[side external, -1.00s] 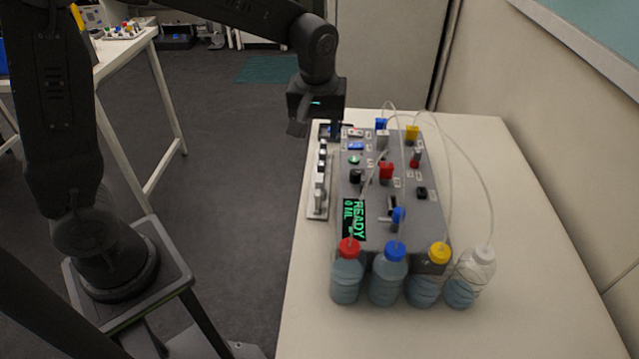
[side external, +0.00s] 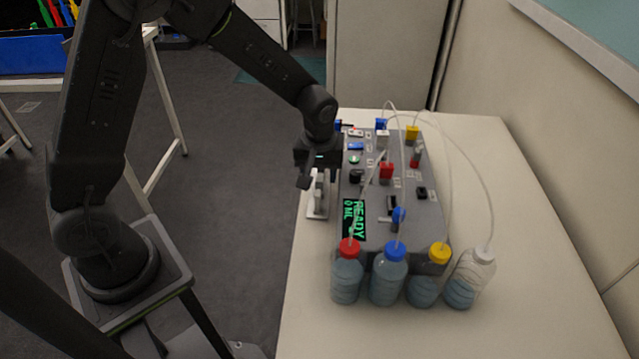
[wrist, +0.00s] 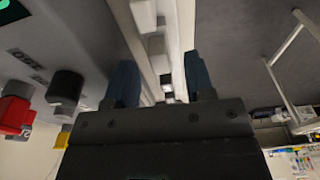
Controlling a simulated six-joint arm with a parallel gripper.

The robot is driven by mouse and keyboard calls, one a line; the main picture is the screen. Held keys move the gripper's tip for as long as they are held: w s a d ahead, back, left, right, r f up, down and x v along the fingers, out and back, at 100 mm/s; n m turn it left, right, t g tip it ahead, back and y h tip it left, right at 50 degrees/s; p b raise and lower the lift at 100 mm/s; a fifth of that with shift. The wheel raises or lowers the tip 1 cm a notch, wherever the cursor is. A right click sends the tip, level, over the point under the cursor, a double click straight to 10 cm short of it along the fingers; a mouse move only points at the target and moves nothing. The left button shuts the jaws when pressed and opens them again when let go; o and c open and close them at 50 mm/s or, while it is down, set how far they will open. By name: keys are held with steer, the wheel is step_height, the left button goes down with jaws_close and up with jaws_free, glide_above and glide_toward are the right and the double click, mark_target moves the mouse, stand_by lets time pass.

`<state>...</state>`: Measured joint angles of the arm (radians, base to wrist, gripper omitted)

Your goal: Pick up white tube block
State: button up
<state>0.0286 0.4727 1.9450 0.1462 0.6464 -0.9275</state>
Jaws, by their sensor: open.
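A narrow white rail (side external: 317,212) lies along the left side of the grey control box. A small white block (side external: 319,190) stands on the part of it that shows. In the wrist view, white blocks (wrist: 157,46) sit in a row on the rail, between and ahead of my fingers. My gripper (wrist: 160,80) is open, its two dark blue fingers on either side of the row. Contact cannot be told. In the side view my gripper (side external: 310,180) is low over the rail and hides its far part.
The grey control box (side external: 425,220) carries coloured knobs, blocks and a green READY display (side external: 354,220). Bottles with red (side external: 347,280), blue, yellow and white caps stand at its near edge, with clear tubes arching over. The table (side external: 510,220) is free on the right.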

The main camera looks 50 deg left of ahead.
step_height(320, 180, down, 2)
steer(key=shift+w+a+f, duration=0.1)
jaws_close()
stand_by(0.5)
